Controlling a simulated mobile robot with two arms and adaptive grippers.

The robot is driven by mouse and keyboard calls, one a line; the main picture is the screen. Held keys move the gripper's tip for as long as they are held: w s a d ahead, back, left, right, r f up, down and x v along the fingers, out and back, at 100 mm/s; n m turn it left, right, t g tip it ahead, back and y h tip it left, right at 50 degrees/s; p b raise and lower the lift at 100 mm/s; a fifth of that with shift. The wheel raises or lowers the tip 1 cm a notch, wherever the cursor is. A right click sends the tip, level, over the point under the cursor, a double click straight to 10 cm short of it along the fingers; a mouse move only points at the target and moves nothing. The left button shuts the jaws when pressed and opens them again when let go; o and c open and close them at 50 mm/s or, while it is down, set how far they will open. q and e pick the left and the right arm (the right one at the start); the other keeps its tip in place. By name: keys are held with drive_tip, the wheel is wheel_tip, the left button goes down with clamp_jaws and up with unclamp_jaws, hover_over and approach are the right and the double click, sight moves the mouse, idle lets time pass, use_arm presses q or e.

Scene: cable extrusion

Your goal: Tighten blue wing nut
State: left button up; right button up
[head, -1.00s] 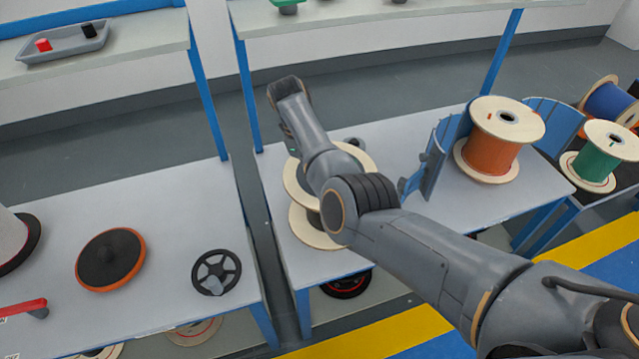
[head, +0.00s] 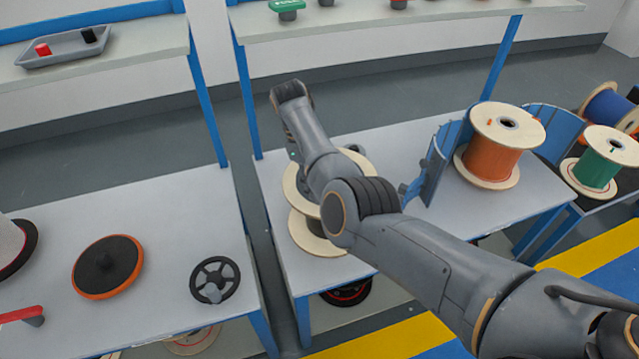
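No blue wing nut can be made out in the head view. My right arm comes in from the lower right and reaches over an empty pale wooden spool (head: 313,240) on the middle table. The fingers of my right gripper are hidden behind the arm, so what they touch or hold cannot be seen. My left arm and gripper are not in the picture.
An orange cable spool (head: 491,151) stands between blue curved panels (head: 445,158) on the right. A black handwheel (head: 215,280) and an orange-rimmed black disc (head: 108,265) lie on the left table. A grey tray (head: 60,50) sits on the back shelf.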

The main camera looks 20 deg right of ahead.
drive_tip(key=v, duration=0.7)
drive_tip(key=shift+r, duration=0.25)
idle(0.5)
